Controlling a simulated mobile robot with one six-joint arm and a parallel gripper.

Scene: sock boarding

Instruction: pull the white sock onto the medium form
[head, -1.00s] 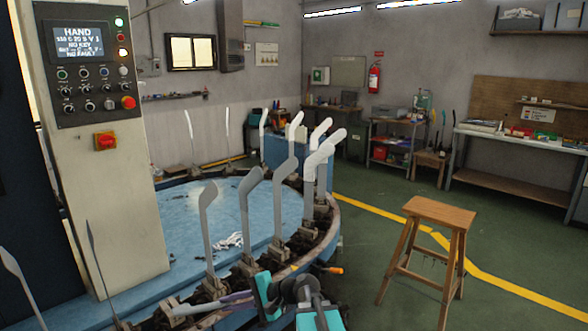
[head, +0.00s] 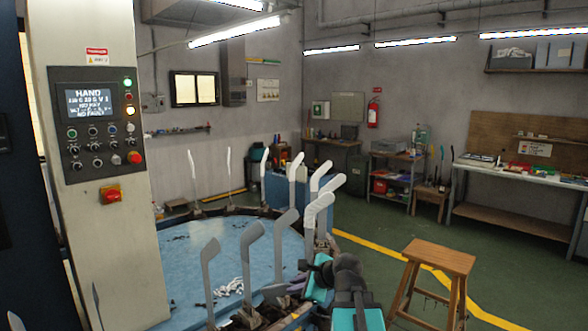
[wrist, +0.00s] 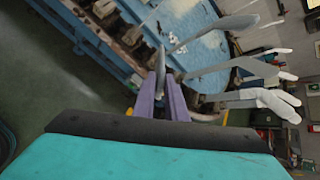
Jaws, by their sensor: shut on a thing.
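My gripper (head: 297,285) has teal housings and purple fingers, also seen in the wrist view (wrist: 165,105). It is shut on a thin grey flat piece (wrist: 160,60), seen nearly edge-on; I cannot tell whether this is a form or flattened cloth. A white sock-like cover (head: 317,208) with wrinkles sits on an upright form beyond the gripper; it also shows in the wrist view (wrist: 270,100). Bare grey foot-shaped forms stand nearby, such as one form (head: 248,255) and another (head: 284,235). Which one is the medium form is not clear.
The forms stand around the rim of a round blue table (head: 200,245). Crumpled white scraps (head: 230,287) lie on it. A control cabinet (head: 110,230) rises at the left. A wooden stool (head: 440,258) stands at the right. Green floor between is clear.

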